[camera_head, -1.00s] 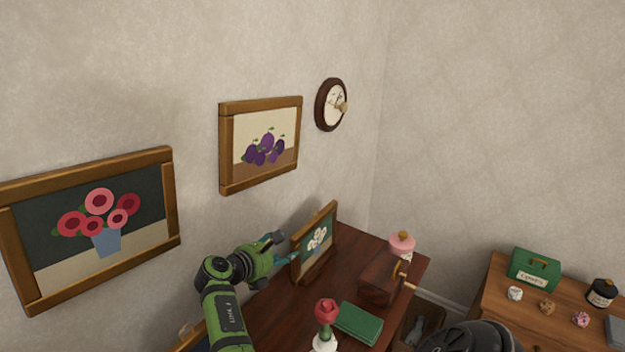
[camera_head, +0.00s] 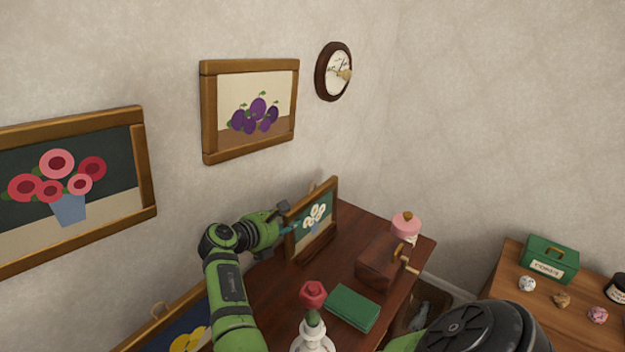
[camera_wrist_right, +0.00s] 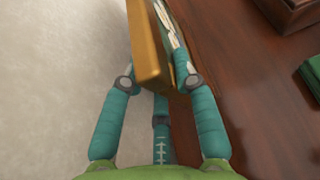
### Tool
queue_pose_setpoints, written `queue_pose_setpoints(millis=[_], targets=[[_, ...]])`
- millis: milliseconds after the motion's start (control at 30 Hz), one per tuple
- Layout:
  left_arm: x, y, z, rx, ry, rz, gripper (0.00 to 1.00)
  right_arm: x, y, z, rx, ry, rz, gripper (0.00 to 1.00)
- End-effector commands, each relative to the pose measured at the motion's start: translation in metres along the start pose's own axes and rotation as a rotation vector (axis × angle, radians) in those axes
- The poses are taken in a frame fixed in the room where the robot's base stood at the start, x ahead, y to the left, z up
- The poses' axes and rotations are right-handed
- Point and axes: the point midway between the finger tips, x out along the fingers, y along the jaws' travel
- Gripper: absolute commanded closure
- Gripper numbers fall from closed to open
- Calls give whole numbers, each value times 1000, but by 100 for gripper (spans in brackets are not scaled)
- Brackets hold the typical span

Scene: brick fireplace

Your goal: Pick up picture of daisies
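The picture of daisies (camera_head: 312,222), white flowers on dark green in a wooden frame, stands upright on the dark wooden cabinet, near the wall. My right gripper (camera_head: 287,220) is at its left edge, with fingers on both sides of the frame. In the right wrist view the frame (camera_wrist_right: 149,50) lies between the teal fingers of this gripper (camera_wrist_right: 158,65), very close to them. I cannot tell whether they press on it. The fingertips are partly hidden by the frame. My left gripper is not in view.
On the cabinet top (camera_head: 275,295) are a red rose in a white vase (camera_head: 313,310), a green book (camera_head: 353,307), a wooden box with a crank (camera_head: 380,263) and a pink-lidded jar (camera_head: 406,226). Plum (camera_head: 250,108) and red flower (camera_head: 60,190) pictures and a clock (camera_head: 334,72) hang above.

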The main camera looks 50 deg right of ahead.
Motion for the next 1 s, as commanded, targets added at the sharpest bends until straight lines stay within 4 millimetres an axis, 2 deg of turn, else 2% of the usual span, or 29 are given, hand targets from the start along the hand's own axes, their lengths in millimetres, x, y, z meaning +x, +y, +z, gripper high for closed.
queue_pose_setpoints(millis=[167,467,700,1000], targets=[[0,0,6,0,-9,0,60,1,-1,0,0,1,-3,100],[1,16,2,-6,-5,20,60,-2,-1,6,2,2,-3,100],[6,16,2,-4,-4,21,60,-16,0,40,6,-1,0,100],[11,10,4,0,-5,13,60,25,-33,98,8,-4,-5,100]])
